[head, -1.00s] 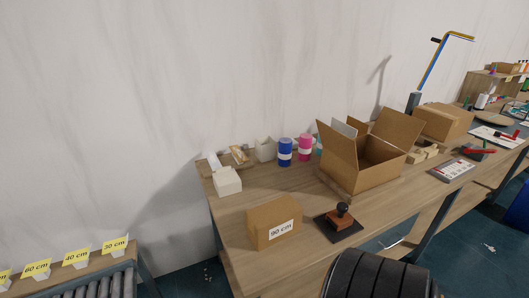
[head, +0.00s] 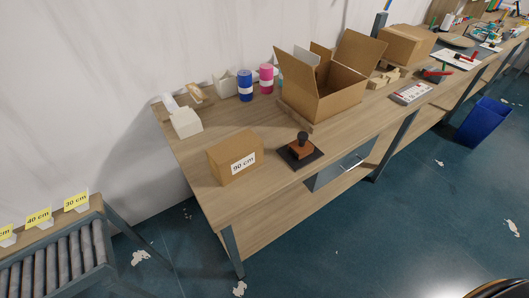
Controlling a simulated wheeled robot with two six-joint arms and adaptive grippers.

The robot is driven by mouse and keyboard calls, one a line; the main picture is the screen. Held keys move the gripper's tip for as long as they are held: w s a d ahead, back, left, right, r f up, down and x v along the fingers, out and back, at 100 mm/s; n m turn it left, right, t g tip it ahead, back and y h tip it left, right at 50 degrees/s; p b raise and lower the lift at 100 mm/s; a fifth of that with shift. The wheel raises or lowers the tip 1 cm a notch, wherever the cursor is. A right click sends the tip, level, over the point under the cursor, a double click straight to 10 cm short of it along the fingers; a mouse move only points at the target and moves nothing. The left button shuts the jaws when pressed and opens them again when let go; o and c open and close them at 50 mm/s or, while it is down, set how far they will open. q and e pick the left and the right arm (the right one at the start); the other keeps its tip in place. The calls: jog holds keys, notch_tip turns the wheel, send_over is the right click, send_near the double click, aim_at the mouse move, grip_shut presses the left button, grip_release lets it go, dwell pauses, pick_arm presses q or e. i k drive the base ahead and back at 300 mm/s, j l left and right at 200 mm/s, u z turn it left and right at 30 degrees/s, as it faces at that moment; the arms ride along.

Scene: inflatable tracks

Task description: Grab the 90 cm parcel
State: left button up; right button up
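The 90 cm parcel (head: 235,157) is a small closed brown cardboard box with a white label reading "90 cm". It stands upright on the wooden table (head: 235,205), near the table's left front part. Nothing touches it. Neither of my grippers shows in the head view.
Right of the parcel a stamp (head: 301,146) rests on a dark pad. Behind stand an open carton (head: 325,90), a blue canister (head: 245,86), a pink canister (head: 266,78) and a white box (head: 186,122). A roller conveyor (head: 60,255) is at lower left. A blue bin (head: 483,122) stands right.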

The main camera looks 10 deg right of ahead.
aim_at(233, 158)
jog(key=k+l+z, duration=0.2)
jog(key=z, duration=0.2)
jog(key=k+l+z, duration=0.15)
jog(key=l+z, duration=0.3)
jog(key=j, duration=0.1)
